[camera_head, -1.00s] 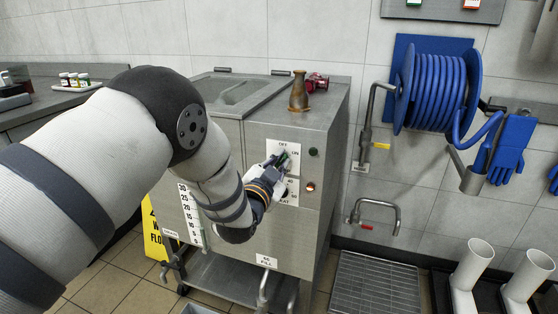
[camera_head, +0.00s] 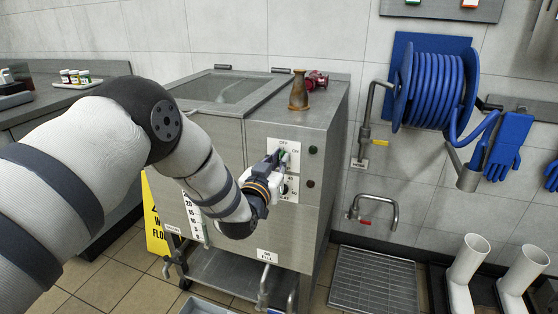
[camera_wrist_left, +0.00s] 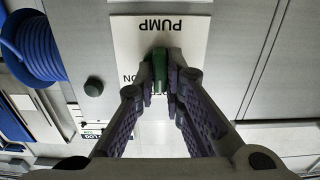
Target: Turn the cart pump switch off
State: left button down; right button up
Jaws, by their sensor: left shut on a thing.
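The pump switch has a green handle (camera_wrist_left: 160,62) on a white plate (camera_wrist_left: 125,35) marked PUMP, upside down in the left wrist view. In the head view the plate (camera_head: 296,147) is on the steel cart's front (camera_head: 230,150), with OFF at its top and ON at its right. My left gripper (camera_wrist_left: 164,78) is shut on the green handle, a finger on either side; the head view shows it (camera_head: 281,158) at the plate. The fingers hide part of the handle and labels, so I cannot tell its exact setting. My right gripper is out of view.
A lower dial plate (camera_head: 290,188) sits just below the switch. A dark green lamp (camera_head: 313,150) and an unlit lamp (camera_head: 311,184) are to the right. A blue hose reel (camera_head: 436,88) hangs on the wall.

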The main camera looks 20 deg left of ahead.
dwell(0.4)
pick_arm(q)
jog(key=c, duration=1.7)
grip_release()
jog(key=s, duration=1.2)
jog(key=shift+a, duration=0.2)
